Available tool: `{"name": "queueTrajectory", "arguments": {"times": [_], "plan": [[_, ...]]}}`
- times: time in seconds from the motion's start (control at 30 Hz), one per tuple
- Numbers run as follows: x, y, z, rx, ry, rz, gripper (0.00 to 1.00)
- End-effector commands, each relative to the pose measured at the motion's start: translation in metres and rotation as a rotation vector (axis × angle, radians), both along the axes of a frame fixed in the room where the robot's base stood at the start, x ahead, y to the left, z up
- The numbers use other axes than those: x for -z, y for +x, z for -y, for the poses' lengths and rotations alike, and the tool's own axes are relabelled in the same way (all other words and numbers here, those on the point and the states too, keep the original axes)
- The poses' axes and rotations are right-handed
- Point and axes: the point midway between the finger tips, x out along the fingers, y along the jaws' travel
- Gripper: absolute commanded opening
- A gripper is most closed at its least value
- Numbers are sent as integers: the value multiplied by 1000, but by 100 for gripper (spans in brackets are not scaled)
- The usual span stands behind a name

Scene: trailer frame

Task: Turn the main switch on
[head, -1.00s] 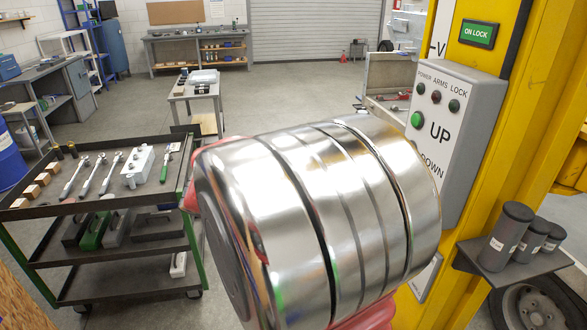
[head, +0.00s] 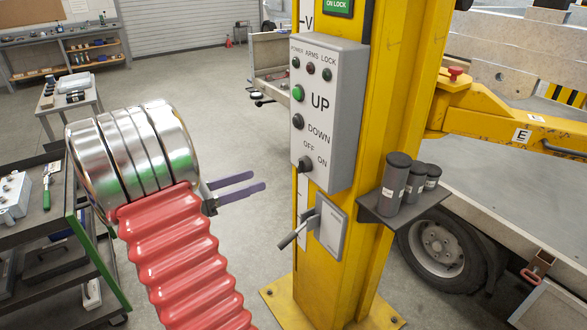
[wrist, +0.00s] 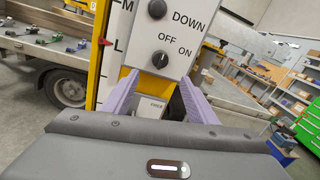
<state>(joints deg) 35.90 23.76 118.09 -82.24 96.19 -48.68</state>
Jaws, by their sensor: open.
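The main switch is a dark rotary knob (head: 305,164) low on the grey control box (head: 345,110), under the OFF and ON labels. It also shows in the wrist view (wrist: 160,60), beyond my fingertips and roughly between them. I cannot tell for sure which label its pointer faces. My gripper (head: 259,182) has two purple fingers, apart and empty, to the left of the knob in the head view. In the wrist view my gripper (wrist: 160,77) frames the lower part of the box, with a visible gap before the knob.
The box is fixed to a yellow post (head: 375,60). A lever (head: 297,230) on a grey plate sits below the knob. A small shelf (head: 410,203) with dark cylinders juts out at the right. A trolley (head: 50,190) stands left; a wheeled vehicle is behind.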

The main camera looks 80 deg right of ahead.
Motion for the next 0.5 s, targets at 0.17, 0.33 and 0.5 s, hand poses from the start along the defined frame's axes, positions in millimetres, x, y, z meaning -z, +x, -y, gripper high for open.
{"name": "queueTrajectory", "arguments": {"times": [0.17, 0.33, 0.5], "plan": [[0, -3, 2, 1, 0, 1, 53], [0, -13, 12, 3, 1, 3, 53], [0, -30, 28, 4, 0, 3, 53]]}}
